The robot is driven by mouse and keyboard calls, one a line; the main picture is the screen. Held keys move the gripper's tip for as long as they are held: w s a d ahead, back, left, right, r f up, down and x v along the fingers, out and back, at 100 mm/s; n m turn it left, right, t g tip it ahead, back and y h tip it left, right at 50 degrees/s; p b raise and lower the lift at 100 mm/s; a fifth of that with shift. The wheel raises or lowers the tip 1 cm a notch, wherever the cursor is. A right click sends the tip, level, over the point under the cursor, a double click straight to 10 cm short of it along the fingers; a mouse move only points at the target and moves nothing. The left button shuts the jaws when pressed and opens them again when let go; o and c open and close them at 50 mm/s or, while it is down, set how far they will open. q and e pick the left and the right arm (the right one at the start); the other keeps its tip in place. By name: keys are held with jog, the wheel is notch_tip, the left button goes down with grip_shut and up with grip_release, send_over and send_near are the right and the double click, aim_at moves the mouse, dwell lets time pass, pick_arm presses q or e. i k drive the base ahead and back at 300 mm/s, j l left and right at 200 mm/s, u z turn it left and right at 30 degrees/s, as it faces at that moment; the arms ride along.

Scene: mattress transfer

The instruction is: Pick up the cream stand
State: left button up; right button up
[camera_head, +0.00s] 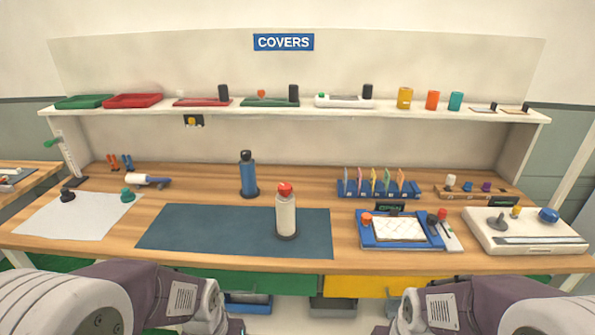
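A cream stand (340,102) sits on the upper shelf, right of the middle. It is a low flat base with a black upright block (367,91) at its right end and a small green knob at its left. Nothing touches it. A red stand (200,102) and a green stand (266,102) of similar shape are to its left on the shelf. Links of both my arms show along the bottom edge, well below the shelf, but neither gripper is in view.
The shelf (140,115) also holds trays and coloured cylinders. On the table (345,255), a cream bottle with red cap (286,215) stands on a dark mat (180,228); a blue bottle (248,177) stands behind. A blue tray (368,243) and a cream panel (478,228) occupy the right.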

aim_at(285, 229)
jog(key=i+j+z, duration=0.15)
jog(key=j+z, duration=0.15)
jog(key=i+j+z, duration=0.25)
jog(key=j, duration=0.15)
jog(key=j+z, duration=0.55)
jog(key=j, duration=0.25)
jog(key=i, duration=0.05)
